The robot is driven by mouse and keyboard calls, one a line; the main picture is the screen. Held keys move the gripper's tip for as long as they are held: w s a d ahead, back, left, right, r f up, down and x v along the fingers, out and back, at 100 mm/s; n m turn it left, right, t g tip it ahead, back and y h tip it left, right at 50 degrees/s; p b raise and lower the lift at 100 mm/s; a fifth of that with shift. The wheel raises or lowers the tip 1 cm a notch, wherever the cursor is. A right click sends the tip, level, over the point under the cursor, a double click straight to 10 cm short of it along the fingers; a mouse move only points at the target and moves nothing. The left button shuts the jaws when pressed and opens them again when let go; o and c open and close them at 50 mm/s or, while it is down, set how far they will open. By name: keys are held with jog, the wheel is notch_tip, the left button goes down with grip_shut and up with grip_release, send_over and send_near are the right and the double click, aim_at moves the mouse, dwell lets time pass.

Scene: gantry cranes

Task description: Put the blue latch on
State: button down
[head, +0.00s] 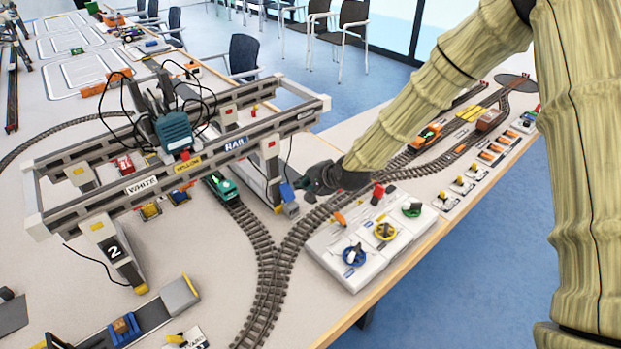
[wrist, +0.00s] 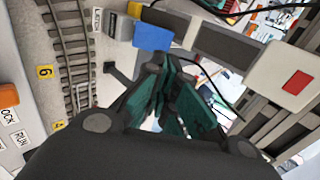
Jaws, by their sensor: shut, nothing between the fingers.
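The blue latch (head: 287,192) is a small blue block on a grey mount at the foot of the gantry crane's near right leg. It also shows in the wrist view (wrist: 153,37), just beyond my fingers. My gripper (head: 305,185) is at the latch's right side in the head view, low over the table. In the wrist view my dark green fingers (wrist: 165,85) are shut and empty, pointing toward the latch. I cannot tell whether they touch it.
A white control panel (head: 360,245) with blue, yellow and green handwheels stands at the table's front edge. A green locomotive (head: 220,186) is under the crane. An orange locomotive (head: 425,137) stands on track behind my arm.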

aim_at(289, 185)
jog(key=shift+p+x, duration=1.05)
jog(key=shift+x, duration=2.5)
jog(key=shift+r, duration=0.1)
